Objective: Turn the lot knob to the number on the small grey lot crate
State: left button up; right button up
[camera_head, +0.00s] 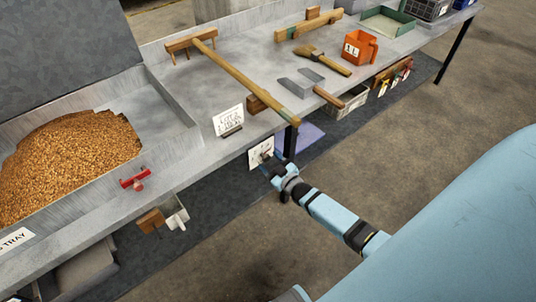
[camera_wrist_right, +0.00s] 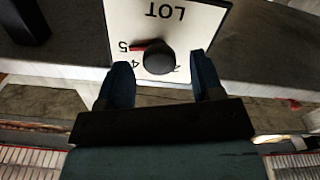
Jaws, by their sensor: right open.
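The lot knob (camera_wrist_right: 159,58) is a round black knob on a white plate (camera_wrist_right: 195,18) marked LOT, upside down in the right wrist view. Its red pointer is at the 5. In the head view the plate (camera_head: 255,147) hangs at the table's front edge, partly behind my right gripper (camera_head: 269,163). In the wrist view my right gripper (camera_wrist_right: 163,78) is open, its two blue fingers apart on either side of the knob's lower part. Whether they touch it is unclear. A dark grey crate (camera_head: 428,9) stands at the far table end; I cannot read a number on it. My left gripper is out of view.
The metal table (camera_head: 195,150) holds a grain heap (camera_head: 75,150), a long wooden rake (camera_head: 245,75), a sign card (camera_head: 228,120), a brush (camera_head: 325,60) and an orange measure (camera_head: 359,47). A red handle (camera_head: 134,180) sits at the front left. Floor in front is clear.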

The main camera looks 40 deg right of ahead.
jog(key=s+d+p, duration=0.1)
jog(key=s, duration=1.1)
jog(key=shift+s, duration=0.1)
